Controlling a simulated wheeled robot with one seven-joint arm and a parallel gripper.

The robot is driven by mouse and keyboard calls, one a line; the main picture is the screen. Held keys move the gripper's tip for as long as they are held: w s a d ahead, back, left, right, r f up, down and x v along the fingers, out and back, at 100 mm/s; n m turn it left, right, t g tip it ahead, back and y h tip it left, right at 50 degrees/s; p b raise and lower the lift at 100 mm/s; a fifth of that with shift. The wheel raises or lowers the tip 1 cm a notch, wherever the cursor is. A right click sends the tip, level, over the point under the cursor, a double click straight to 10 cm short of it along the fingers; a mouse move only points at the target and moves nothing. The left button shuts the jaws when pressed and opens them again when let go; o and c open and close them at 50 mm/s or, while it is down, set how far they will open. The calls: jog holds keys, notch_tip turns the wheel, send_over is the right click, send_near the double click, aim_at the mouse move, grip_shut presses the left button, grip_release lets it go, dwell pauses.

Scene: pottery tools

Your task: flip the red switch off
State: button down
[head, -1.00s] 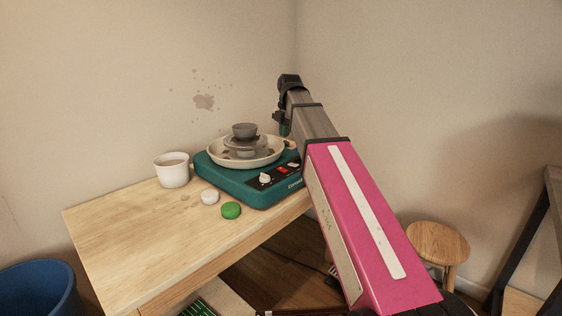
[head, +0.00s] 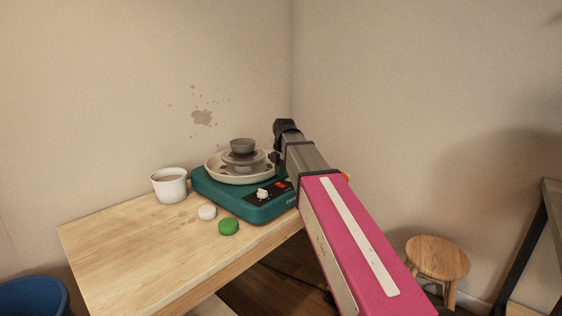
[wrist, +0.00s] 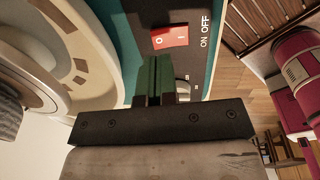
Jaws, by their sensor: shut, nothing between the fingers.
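The red switch (head: 281,185) is on the dark control panel of the teal pottery wheel (head: 235,203). In the wrist view the red switch (wrist: 170,38), with white marks on it, lies just beyond my gripper's green fingertips (wrist: 153,62). The fingers are together and empty, and a small gap shows between them and the switch in the picture. Whether they touch it in depth I cannot tell. The words ON and OFF are printed on the panel beside the switch. In the head view the fingers are hidden by my arm.
A white knob (head: 262,194) is beside the switch. Grey pottery (head: 243,147) stands over the wheel's cream basin (head: 213,168). A white cup (head: 169,186), a white lump (head: 207,212) and a green lump (head: 228,227) are on the wooden table (head: 130,250). A stool (head: 437,257) stands at right.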

aim_at(281, 185)
jog(key=shift+w+a+f, duration=0.1)
jog(key=shift+f, duration=0.9)
jog(key=shift+w+a+f, duration=0.1)
jog(key=shift+f, duration=0.85)
jog(key=shift+f, duration=0.15)
jog(key=shift+s+d, duration=0.1)
jog(key=shift+s+d+r, duration=0.2)
jog(key=shift+s+d, duration=0.25)
jog(key=shift+d, duration=0.05)
